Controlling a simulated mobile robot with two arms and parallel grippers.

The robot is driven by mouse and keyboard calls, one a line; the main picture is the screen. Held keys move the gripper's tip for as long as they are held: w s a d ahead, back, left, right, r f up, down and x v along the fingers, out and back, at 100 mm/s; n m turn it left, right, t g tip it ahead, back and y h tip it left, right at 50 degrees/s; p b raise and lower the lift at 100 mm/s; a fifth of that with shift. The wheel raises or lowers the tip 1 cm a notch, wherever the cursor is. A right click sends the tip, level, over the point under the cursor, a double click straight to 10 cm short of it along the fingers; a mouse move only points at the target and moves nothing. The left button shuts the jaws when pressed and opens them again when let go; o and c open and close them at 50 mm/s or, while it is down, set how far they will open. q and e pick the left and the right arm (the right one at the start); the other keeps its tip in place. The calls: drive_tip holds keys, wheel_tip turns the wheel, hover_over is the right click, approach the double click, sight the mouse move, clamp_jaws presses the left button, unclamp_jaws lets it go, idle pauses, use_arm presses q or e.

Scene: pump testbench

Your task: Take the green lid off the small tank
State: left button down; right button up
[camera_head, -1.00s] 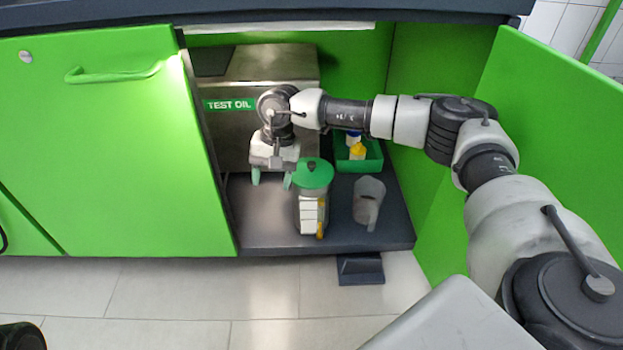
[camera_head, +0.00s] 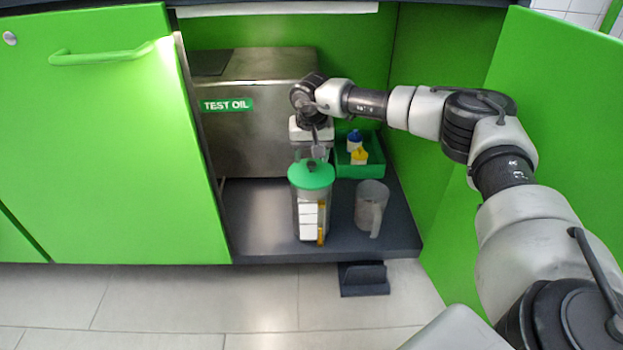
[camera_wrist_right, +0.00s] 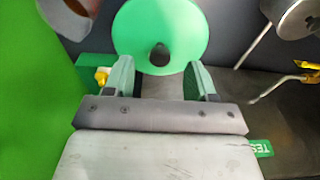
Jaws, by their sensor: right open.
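The small tank (camera_head: 309,222) is a clear cylinder with white labels and a yellow strip on its front. It stands upright on the dark cabinet shelf. Its round green lid (camera_head: 311,175) sits on top, with a dark knob (camera_head: 312,164) in the middle. My right gripper (camera_head: 311,153) is at the lid's far side, pointing down. In the right wrist view the gripper (camera_wrist_right: 160,78) is open, and the green lid (camera_wrist_right: 160,22) lies beyond its fingertips. The knob (camera_wrist_right: 160,56) lines up with the gap between the fingers. Contact cannot be told. My left gripper is not in view.
A metal box labelled TEST OIL (camera_head: 255,140) stands behind left. A green tray (camera_head: 368,170) with small bottles is behind right. A clear jug (camera_head: 370,208) stands right of the tank. Green cabinet doors (camera_head: 110,160) flank the opening. The shelf's front left is clear.

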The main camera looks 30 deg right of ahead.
sight(311, 169)
drive_tip(key=f, duration=0.1)
drive_tip(key=f+b, duration=0.1)
drive_tip(key=f, duration=0.1)
drive_tip(key=shift+w+d+b, duration=0.15)
drive_tip(key=shift+w+b, duration=0.05)
drive_tip(key=shift+b, duration=0.1)
drive_tip(key=shift+r, duration=0.1)
drive_tip(key=c, duration=1)
drive_tip(key=shift+r, duration=0.1)
